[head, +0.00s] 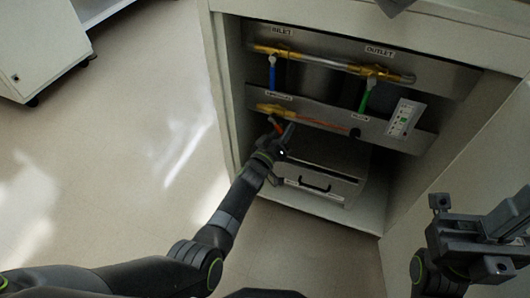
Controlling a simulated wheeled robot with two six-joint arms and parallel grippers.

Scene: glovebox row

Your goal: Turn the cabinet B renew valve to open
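Inside the open cabinet, a lower brass valve (272,109) sits at the left under a small label (279,97) that I cannot read clearly. A short red handle (278,127) hangs below it. My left gripper (280,129) is at this handle, with dark fingers on either side of it. I cannot tell whether they touch or grip it. My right gripper (495,232) is at the lower right, away from the valves, and its finger gap is not clear. I see no readable "renew" or cabinet letter.
Above are a blue inlet handle (272,76) and a green outlet handle (365,98). An orange-red line (322,124) runs right from the lower valve. A white indicator panel (403,118) is at the right. A grey box (318,180) with a black handle sits below. Open floor (130,140) lies left.

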